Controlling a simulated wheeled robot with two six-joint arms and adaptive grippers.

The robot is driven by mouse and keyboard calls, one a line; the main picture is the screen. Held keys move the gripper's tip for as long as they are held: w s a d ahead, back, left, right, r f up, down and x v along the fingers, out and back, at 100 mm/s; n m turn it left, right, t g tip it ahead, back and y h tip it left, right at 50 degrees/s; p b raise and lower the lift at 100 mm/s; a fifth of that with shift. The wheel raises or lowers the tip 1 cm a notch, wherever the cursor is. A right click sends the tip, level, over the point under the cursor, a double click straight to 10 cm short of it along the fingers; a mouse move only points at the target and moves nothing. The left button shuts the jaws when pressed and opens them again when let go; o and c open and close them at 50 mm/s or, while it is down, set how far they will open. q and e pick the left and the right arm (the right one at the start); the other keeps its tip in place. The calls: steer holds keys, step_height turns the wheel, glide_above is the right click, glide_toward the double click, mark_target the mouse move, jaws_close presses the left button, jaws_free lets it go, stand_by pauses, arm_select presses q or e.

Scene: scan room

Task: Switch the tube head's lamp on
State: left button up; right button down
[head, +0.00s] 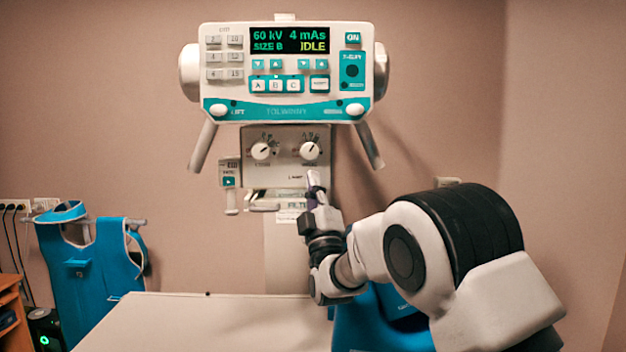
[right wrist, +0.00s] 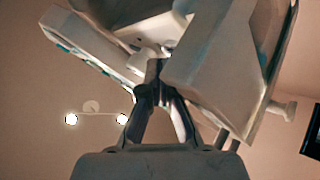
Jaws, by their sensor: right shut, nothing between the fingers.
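The tube head (head: 287,72) hangs on the wall side, with a lit display reading 60 kV, 4 mAs and IDLE. Below it is the collimator box (head: 285,146) with two white knobs. Small lettering that seems to read LAMP (head: 296,177) is low on its face. My right gripper (head: 313,178) points up, shut and empty, its tips just right of the lettering and in front of the box's lower edge. The gripper hides whatever control is there; I cannot tell if it touches. In the right wrist view, the closed fingertips (right wrist: 157,72) are close to the box (right wrist: 222,65).
A pale table (head: 200,322) lies below. Two handles (head: 203,145) hang from the tube head's sides. A blue apron (head: 92,265) hangs at left, and another blue item (head: 375,322) is behind my right arm. The wall at upper right is clear.

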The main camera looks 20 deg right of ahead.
steer(key=shift+w+d, duration=0.1)
steer(key=shift+w, duration=0.15)
steer(key=shift+r, duration=0.1)
stand_by(0.5)
steer(key=shift+s+f+b, duration=0.1)
steer(key=shift+f+b, duration=0.3)
steer(key=shift+b, duration=0.5)
steer(key=shift+r, duration=0.1)
